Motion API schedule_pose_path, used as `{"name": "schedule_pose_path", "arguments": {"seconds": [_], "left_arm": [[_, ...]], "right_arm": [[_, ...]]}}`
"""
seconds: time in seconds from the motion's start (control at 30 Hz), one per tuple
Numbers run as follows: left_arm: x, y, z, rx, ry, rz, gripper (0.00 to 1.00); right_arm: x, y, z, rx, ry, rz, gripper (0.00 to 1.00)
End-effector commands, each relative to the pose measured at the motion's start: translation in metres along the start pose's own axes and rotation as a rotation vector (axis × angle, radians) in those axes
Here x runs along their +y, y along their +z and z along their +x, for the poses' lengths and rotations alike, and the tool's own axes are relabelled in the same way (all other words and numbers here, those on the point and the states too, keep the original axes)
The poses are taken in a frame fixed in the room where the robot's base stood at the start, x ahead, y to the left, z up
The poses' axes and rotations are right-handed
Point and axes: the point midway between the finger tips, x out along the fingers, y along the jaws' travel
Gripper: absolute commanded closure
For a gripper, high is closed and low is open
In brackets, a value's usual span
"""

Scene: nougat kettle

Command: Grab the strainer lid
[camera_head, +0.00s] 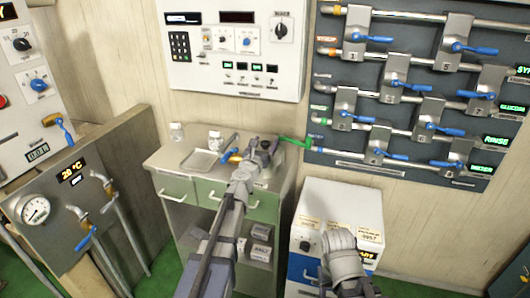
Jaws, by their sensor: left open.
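My left arm reaches up from the bottom to the top of the grey-green cabinet (166,158). My left gripper (264,149) is open over the right part of the cabinet top. I cannot clearly make out a strainer lid. Small dark and metallic parts crowd around the gripper, partly hidden by it, and I cannot tell whether it touches any of them. A blue-handled item with a yellow part (230,154) lies just left of the gripper. Part of my right arm shows at the lower right, but its fingers cannot be seen.
A shallow metal tray (199,160) and small jars (215,140) stand on the cabinet's left side. A green hose (296,142) runs near the gripper toward the valve panel (400,115). A white-and-blue box unit (358,205) stands right. A gauge panel (55,225) stands left.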

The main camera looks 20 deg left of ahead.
Motion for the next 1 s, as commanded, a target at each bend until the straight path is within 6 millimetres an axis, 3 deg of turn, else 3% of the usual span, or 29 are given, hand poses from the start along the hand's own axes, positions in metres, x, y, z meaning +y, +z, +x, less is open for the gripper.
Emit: {"name": "schedule_pose_path", "arguments": {"seconds": [0.17, 0.8, 1.0], "left_arm": [[-0.0001, 0.0, -0.0012, 0.0, 0.0, 0.0, 0.26], [0.0, -0.0001, -0.0013, 0.0, 0.0, 0.0, 0.97], [-0.0001, -0.0001, -0.0013, 0.0, 0.0, 0.0, 1.0]], "right_arm": [[0.0, 0.0, 0.0, 0.0, 0.0, 0.0, 0.5], [0.0, 0.0, 0.0, 0.0, 0.0, 0.0, 0.5], [0.0, 0.0, 0.0001, 0.0, 0.0, 0.0, 0.5]]}}
